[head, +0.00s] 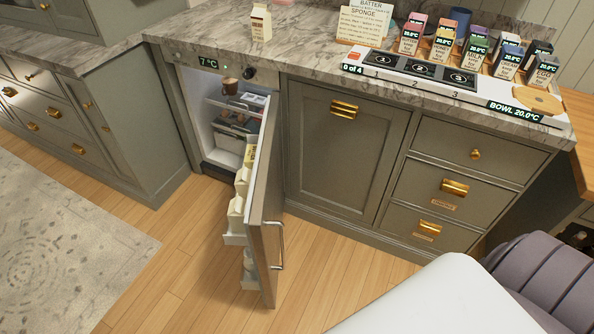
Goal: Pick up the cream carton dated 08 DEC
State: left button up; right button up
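A cream-coloured carton (261,24) stands upright on the marble counter, above the small fridge. Several pale cartons stand in the shelves of the open fridge door, among them an upper carton (242,181) and a lower carton (236,213). They are seen from above and partly hidden by the door edge. I cannot read a date on any carton, so I cannot tell which one is dated 08 DEC. Neither of my grippers is in view.
The fridge door (272,205) stands open into the room, its handle facing right. Inside the fridge (212,140) are a brown cup and containers; its display reads 7 °C. A numbered board (408,68) and several small cartons occupy the counter's right. Floor left of the door is clear.

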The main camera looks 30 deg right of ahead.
aim_at(243, 179)
jog(key=l+z, duration=0.35)
jog(key=l, duration=0.5)
jog(key=z, duration=0.45)
jog(key=j+z, duration=0.25)
jog(key=z, duration=0.15)
jog(key=j+z, duration=0.3)
jog(key=z, duration=0.15)
jog(key=j+z, duration=0.55)
jog(key=z, duration=0.3)
jog(key=k+j+z, duration=0.2)
jog(key=k+j, duration=0.15)
jog(key=j, duration=0.4)
jog(key=k+j+z, duration=0.2)
jog(key=k+j, duration=0.15)
jog(key=j, duration=0.35)
jog(key=k+j+z, duration=0.2)
jog(key=k+j, duration=0.25)
jog(key=j, duration=0.2)
jog(key=k+j+z, duration=0.25)
jog(key=k+j, duration=0.9)
jog(key=j, duration=0.2)
